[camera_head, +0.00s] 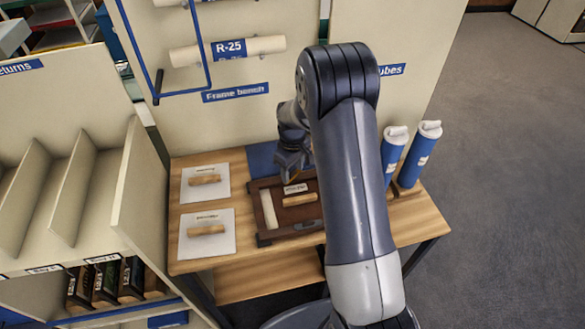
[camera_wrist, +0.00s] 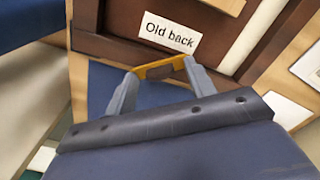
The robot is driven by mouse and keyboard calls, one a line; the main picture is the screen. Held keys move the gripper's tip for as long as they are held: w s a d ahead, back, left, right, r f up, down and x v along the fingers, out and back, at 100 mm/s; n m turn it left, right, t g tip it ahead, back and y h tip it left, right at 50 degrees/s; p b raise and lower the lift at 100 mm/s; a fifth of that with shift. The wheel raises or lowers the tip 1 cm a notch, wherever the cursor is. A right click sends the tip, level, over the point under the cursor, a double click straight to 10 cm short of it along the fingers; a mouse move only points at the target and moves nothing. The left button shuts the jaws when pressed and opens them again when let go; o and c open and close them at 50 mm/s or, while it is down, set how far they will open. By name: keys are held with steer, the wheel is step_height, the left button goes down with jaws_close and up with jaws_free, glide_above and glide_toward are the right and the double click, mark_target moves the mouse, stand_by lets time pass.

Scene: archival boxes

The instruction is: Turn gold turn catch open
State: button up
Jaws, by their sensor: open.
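The gold turn catch (camera_wrist: 158,69) sits at the edge of the dark brown frame (camera_wrist: 112,22), beside the "Old back" label (camera_wrist: 170,33) in the wrist view. My gripper (camera_wrist: 161,74) is open, with one fingertip near each end of the catch. I cannot tell whether the fingertips touch it. In the head view the frame (camera_head: 262,222) lies on the wooden bench, and my gripper (camera_head: 292,166) is at its back edge. My arm hides the frame's right side.
Two white sheets with wooden handles, one behind (camera_head: 205,190) and one in front (camera_head: 207,246), lie left of the frame. A blue mat (camera_head: 262,160) lies behind it. Blue tubes (camera_head: 415,160) stand at the right. A divided shelf (camera_head: 140,200) stands close on the left.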

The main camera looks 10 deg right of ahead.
steer(key=shift+c, duration=0.3)
steer(key=c, duration=0.9)
steer(key=shift+m, duration=0.3)
steer(key=m+b, duration=0.2)
steer(key=shift+m, duration=0.3)
steer(key=shift+m+b, duration=0.7)
steer(key=shift+m, duration=1.4)
steer(key=o, duration=1)
steer(key=shift+c, duration=0.2)
